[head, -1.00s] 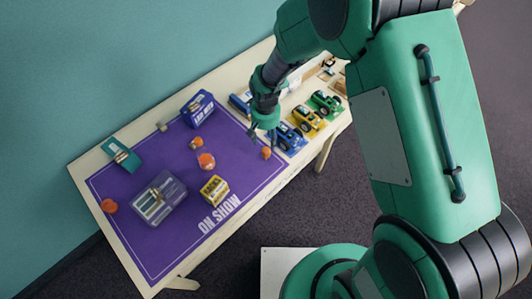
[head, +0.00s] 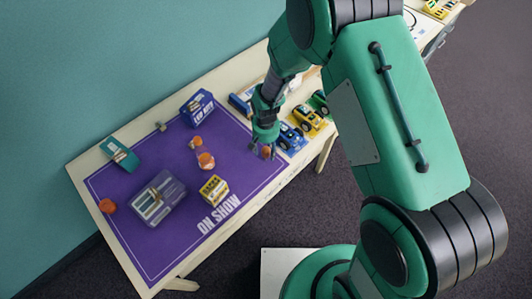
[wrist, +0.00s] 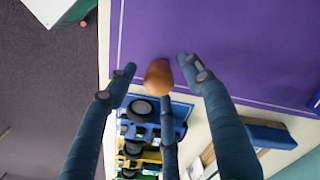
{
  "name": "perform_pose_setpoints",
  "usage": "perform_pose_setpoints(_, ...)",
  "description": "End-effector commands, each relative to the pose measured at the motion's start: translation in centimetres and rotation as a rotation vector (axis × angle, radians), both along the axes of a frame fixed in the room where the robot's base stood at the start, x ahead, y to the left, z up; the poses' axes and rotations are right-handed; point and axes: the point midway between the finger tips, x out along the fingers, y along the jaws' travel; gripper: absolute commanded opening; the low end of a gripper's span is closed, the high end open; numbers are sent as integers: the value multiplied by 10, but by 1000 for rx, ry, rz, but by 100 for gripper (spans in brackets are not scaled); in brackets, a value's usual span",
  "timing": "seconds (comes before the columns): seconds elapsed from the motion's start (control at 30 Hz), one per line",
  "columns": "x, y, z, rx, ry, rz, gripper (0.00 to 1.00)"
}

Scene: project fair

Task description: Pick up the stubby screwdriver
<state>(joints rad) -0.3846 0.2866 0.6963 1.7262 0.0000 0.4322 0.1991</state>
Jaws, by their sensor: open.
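My gripper (head: 263,150) is open over the right end of the purple mat. In the wrist view my gripper (wrist: 156,66) has its fingers spread around a small rounded orange-brown thing (wrist: 158,78), with nothing held. That thing is perhaps the stubby screwdriver's handle seen from above; no shaft shows. In the head view the orange thing (head: 266,152) is partly hidden by the fingers. Other orange things stand on the mat: one near the middle (head: 206,160), a smaller one behind it (head: 195,143), and one at the left edge (head: 108,206). I cannot tell which is a screwdriver.
The purple mat (head: 240,177) covers most of the table (head: 92,172). A blue toy car (head: 290,139) and a yellow one (head: 309,123) stand close right of my gripper. A yellow box (head: 213,190), a clear case (head: 160,215) and a blue box (head: 197,107) stand left.

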Motion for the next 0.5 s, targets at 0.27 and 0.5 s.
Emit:
perform_pose_setpoints(0.27, 0, 0, 0, 0, 0, 0, 51)
perform_pose_setpoints(0.5, -1, -1, -18, -2, 3, 0, 51)
